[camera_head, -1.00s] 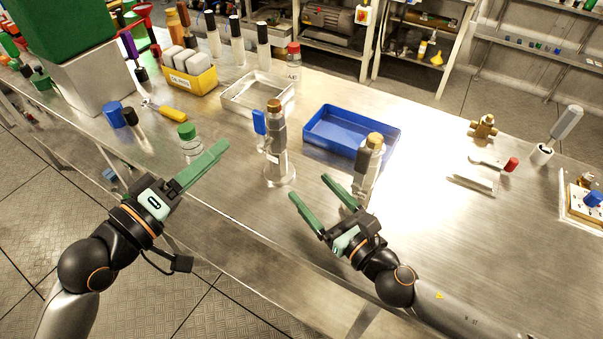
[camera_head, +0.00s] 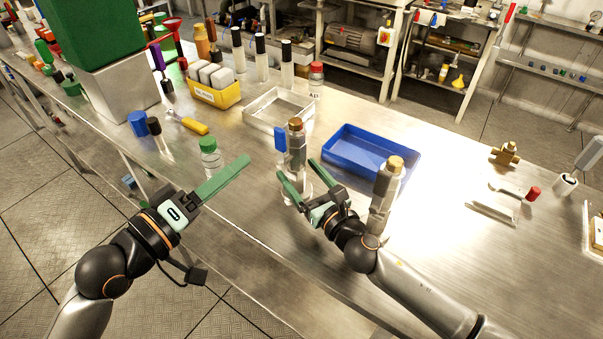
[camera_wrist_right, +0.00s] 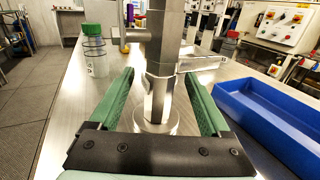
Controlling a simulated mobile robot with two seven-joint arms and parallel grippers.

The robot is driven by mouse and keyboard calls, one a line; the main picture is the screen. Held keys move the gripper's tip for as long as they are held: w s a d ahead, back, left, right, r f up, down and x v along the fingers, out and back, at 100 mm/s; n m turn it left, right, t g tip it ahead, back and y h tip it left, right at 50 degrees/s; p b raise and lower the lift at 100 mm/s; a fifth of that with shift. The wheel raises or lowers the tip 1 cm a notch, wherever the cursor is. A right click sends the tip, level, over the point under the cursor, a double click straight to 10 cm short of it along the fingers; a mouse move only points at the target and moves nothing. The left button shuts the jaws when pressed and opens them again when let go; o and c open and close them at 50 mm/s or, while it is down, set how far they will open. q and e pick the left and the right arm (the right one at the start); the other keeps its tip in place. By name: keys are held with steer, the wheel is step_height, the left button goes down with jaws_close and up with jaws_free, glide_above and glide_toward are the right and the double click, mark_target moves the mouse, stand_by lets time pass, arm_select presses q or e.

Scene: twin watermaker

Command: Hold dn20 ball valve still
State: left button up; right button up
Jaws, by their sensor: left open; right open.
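An upright steel valve body with a blue lever and a tan cap (camera_head: 297,140) stands on a round foot on the bench; I take it for the dn20 ball valve. Its hexagonal metal body (camera_wrist_right: 160,60) fills the middle of the right wrist view. My right gripper (camera_head: 299,170) is open, with its green fingers on either side of the lower body. The wrist view shows gaps between the body and both fingers. My left gripper (camera_head: 243,162) is open and empty, left of the valve; its two fingers overlap in the head view.
A second capped steel fitting (camera_head: 384,195) stands right of my right gripper. A blue tray (camera_head: 352,168) lies behind. A green-capped bottle (camera_head: 209,155) stands near my left gripper. A shallow metal tray (camera_head: 262,122) is further back. A brass fitting (camera_head: 505,154) lies at right.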

jaws_close()
stand_by(0.6)
stand_by(0.7)
stand_by(0.6)
stand_by(0.7)
steer(key=shift+c, duration=0.8)
jaws_free()
steer(key=shift+c, duration=0.2)
jaws_close()
stand_by(0.9)
